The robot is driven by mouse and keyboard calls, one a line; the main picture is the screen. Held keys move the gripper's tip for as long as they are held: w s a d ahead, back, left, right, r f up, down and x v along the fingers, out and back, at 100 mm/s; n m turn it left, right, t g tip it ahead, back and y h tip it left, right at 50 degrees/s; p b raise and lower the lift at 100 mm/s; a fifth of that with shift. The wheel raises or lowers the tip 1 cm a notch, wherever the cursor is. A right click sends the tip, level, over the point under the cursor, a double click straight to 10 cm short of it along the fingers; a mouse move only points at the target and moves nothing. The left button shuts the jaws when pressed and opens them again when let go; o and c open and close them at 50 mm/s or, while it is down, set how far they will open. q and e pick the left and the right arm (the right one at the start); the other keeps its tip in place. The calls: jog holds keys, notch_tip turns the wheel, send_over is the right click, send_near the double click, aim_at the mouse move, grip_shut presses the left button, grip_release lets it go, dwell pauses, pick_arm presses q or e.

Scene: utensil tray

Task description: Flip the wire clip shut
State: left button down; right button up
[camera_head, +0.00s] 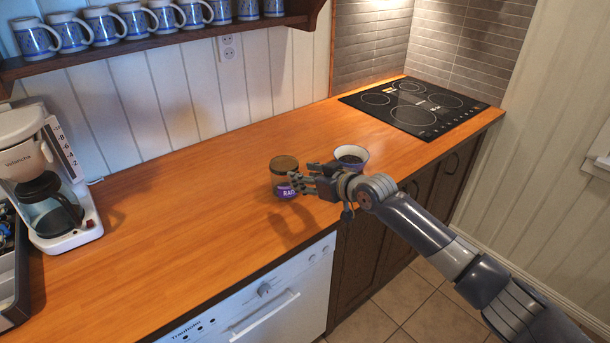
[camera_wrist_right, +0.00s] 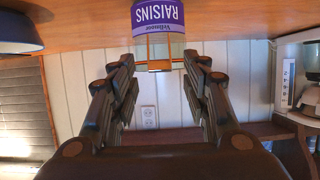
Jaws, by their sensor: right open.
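A glass jar of raisins (camera_head: 282,170) with a purple label and a brownish top stands upright on the wooden counter. The right wrist view is upside down and shows the jar's label (camera_wrist_right: 160,16) at its upper edge. An orange-coloured wire clip (camera_wrist_right: 159,66) shows there beyond the label, between my fingertips; I cannot tell how far it is swung. My right gripper (camera_head: 296,183) is open beside the jar's right side, its fingers pointing left towards it. It also shows in the right wrist view (camera_wrist_right: 158,62), with its fingers apart. My left gripper is out of view.
A bowl (camera_head: 351,158) stands just behind my right wrist. A black cooktop (camera_head: 415,105) is at the back right, and a coffee maker (camera_head: 45,185) and a grey tray (camera_head: 14,270) are at the left. A shelf of mugs (camera_head: 150,40) hangs above. The counter left of the jar is clear.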

jog(key=shift+w+a+f, duration=0.1)
jog(key=shift+w+a, duration=0.1)
jog(key=shift+w, duration=0.1)
grip_shut()
jog(key=g+p, duration=0.1)
jog(key=w+h+p, duration=0.1)
jog(key=p, duration=0.1)
jog(key=shift+a+r+g, duration=0.35)
jog(key=shift+g, duration=0.05)
grip_release()
